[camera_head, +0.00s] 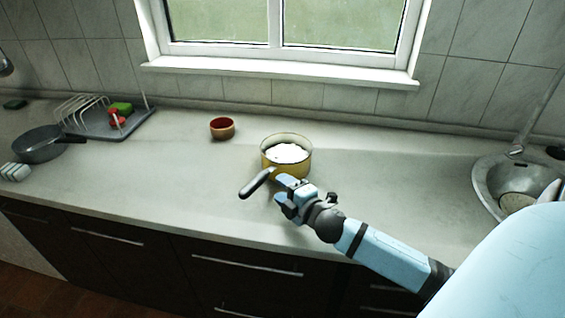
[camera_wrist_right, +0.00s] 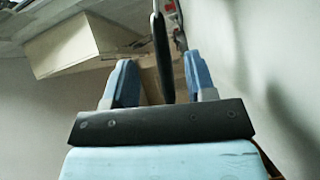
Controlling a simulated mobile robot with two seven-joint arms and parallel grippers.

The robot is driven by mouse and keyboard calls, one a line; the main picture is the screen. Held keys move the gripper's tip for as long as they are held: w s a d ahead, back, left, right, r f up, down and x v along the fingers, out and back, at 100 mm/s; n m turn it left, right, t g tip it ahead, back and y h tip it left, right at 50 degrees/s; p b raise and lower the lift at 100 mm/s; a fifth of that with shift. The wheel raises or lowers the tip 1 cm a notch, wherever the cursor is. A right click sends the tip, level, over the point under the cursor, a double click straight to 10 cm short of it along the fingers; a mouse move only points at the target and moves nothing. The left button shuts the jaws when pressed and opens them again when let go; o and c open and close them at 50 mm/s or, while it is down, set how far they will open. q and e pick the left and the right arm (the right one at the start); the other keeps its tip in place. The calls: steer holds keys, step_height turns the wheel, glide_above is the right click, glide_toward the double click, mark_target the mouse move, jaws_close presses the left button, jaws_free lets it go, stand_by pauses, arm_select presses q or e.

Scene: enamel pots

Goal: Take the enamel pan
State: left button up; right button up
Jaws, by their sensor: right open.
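The enamel pan (camera_head: 296,161) is yellow outside and light inside, and stands upright on the counter below the window. Something white lies inside it. Its dark handle (camera_head: 256,184) points toward the front left. My right gripper (camera_head: 280,190) is open beside the handle, close to the pan's front wall. In the right wrist view the dark handle (camera_wrist_right: 162,58) rises between the two blue fingers (camera_wrist_right: 164,85), with no clear contact on either finger. The yellowish pan wall (camera_wrist_right: 150,82) shows partly behind the fingers. My left gripper is not in view.
A small red-brown bowl (camera_head: 222,128) stands left of the pan. A dark frying pan (camera_head: 40,146) and a grey dish rack (camera_head: 95,124) are at the far left. A metal sink (camera_head: 487,182) is at the right. The counter's front edge runs just below my gripper.

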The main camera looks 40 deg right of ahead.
mark_target(266, 177)
steer(key=shift+w+f, duration=0.1)
steer(key=shift+w, duration=1.1)
steer(key=w, duration=0.5)
steer(key=shift+w+a+f, duration=0.1)
steer(key=shift+w+a, duration=0.2)
steer(key=shift+a, duration=0.05)
jaws_close()
steer(key=shift+p, duration=0.3)
